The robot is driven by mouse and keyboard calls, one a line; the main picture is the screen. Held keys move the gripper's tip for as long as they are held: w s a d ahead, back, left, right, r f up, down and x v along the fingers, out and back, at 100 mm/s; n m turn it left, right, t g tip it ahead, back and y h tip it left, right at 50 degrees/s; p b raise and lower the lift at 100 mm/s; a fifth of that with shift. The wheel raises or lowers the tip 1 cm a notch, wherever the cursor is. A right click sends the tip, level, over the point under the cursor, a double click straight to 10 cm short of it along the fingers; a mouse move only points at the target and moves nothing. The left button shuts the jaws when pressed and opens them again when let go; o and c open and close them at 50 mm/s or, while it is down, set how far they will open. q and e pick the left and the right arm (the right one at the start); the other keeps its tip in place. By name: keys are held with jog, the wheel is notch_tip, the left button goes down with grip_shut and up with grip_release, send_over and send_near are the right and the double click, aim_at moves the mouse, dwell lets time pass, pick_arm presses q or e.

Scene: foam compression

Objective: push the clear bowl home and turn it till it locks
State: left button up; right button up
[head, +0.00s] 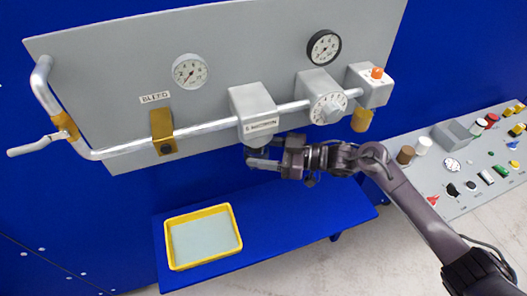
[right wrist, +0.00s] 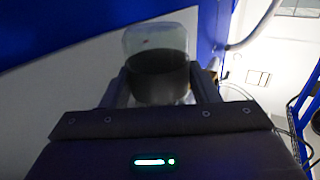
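The clear bowl (right wrist: 160,42) shows in the right wrist view, with a clear upper part and a dark lower part. My right gripper (right wrist: 160,88) has one finger on each side of the dark part and looks shut on it. In the head view my right gripper (head: 262,155) is just below the grey housing block (head: 252,103) on the pipe. There the bowl is mostly hidden by the gripper and the block. I cannot tell whether its rim is inside the block or how far it is turned. My left gripper is not in view.
A pipe (head: 205,128) with a lever valve (head: 64,126) runs along the grey panel (head: 115,60). A regulator with a dial (head: 327,108) is to the right. Below, a yellow tray (head: 205,208) lies on a blue shelf (head: 285,222). Small parts cover a grey bench (head: 465,160) at right.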

aim_at(267, 154)
jog(key=o, duration=0.4)
jog(key=shift+a, duration=0.2)
jog(key=shift+d+f, duration=0.2)
jog(key=shift+d, duration=0.35)
jog(key=b+v, duration=0.2)
jog(key=v, duration=0.4)
jog(key=shift+s+d, duration=0.1)
jog(key=shift+s, duration=0.05)
jog(key=shift+d+r, duration=0.2)
jog(key=shift+d, duration=0.1)
